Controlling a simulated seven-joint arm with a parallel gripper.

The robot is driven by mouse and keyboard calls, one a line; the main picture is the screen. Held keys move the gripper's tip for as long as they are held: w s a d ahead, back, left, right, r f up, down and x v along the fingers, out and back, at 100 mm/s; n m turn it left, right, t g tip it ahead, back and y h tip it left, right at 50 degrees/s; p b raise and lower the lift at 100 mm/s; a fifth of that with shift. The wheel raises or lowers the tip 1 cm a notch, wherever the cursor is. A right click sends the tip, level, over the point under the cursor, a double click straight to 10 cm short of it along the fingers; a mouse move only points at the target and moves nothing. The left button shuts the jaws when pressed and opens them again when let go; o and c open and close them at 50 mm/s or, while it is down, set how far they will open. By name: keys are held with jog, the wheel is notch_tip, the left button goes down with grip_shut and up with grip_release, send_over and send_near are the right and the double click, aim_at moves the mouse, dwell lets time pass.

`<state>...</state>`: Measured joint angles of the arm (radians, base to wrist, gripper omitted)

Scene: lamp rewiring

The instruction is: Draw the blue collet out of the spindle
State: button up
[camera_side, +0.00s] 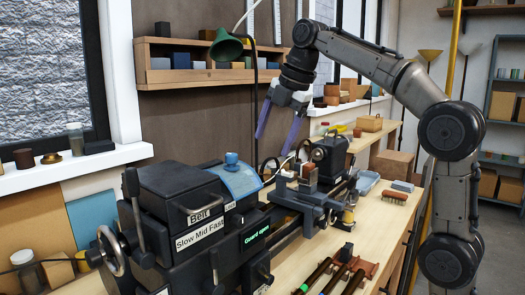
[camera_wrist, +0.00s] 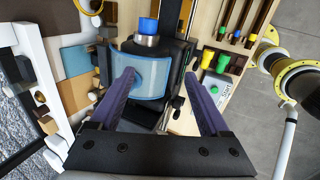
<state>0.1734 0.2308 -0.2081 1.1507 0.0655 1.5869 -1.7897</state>
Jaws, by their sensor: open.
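The blue collet (camera_wrist: 148,25) shows in the wrist view at the top middle, seated in the silver end of the spindle (camera_wrist: 147,40). I cannot make out the collet in the side view. My gripper (camera_side: 272,145) is open and empty above the lathe, with its purple fingers pointing down. In the wrist view my gripper (camera_wrist: 159,73) has its fingers wide apart, and the collet lies beyond the fingertips, apart from them. The light-blue guard (camera_wrist: 137,73) shows between the fingers; in the side view the guard (camera_side: 240,180) sits on the headstock.
The dark headstock (camera_side: 180,205) carries a lit "Guard open" sign (camera_side: 255,232). A tailstock (camera_side: 328,157) stands farther along the lathe bed. A green lamp (camera_side: 226,45) hangs to the left of my gripper. Tools (camera_side: 335,275) lie at the bench front, and a shelf (camera_side: 190,75) is behind.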

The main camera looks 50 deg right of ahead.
jog(key=shift+m+g, duration=0.3)
jog(key=shift+g, duration=0.2)
jog(key=shift+w+d+f, duration=0.7)
jog(key=shift+w+f, duration=0.85)
jog(key=shift+f, duration=0.8)
jog(key=shift+w+d+f, duration=0.7)
jog(key=shift+w+f, duration=0.9)
jog(key=shift+f, duration=0.75)
jog(key=shift+w+d+f, duration=0.7)
jog(key=shift+w+f, duration=0.85)
jog(key=shift+f, duration=0.8)
jog(key=shift+c, duration=0.3)
grip_shut()
jog(key=shift+d, duration=0.65)
jog(key=shift+d, duration=0.35)
